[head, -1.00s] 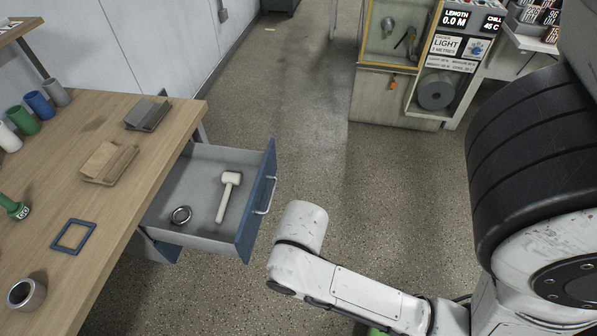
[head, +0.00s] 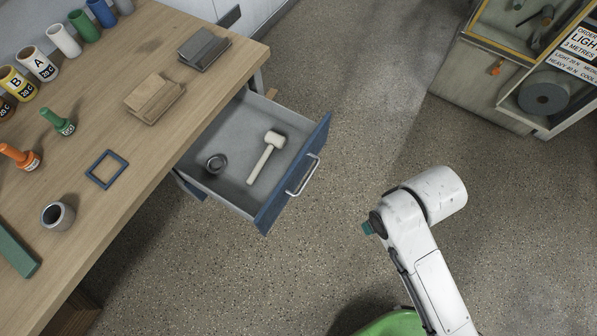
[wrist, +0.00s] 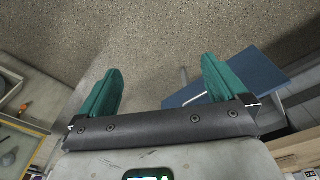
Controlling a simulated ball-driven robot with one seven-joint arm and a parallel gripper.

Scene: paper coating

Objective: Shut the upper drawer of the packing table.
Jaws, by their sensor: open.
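The upper drawer (head: 225,195) of the packing table (head: 150,165) stands pulled out. Its blue front (head: 294,175) carries a pale bar handle (head: 303,175).
The tabletop holds wooden blocks (head: 153,99), a blue frame (head: 106,169), a grey cup (head: 58,216) and several coloured rolls and bottles. A cabinet with a dark roll (head: 543,98) stands at the upper right. Speckled floor (head: 350,110) is clear between drawer and cabinet.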

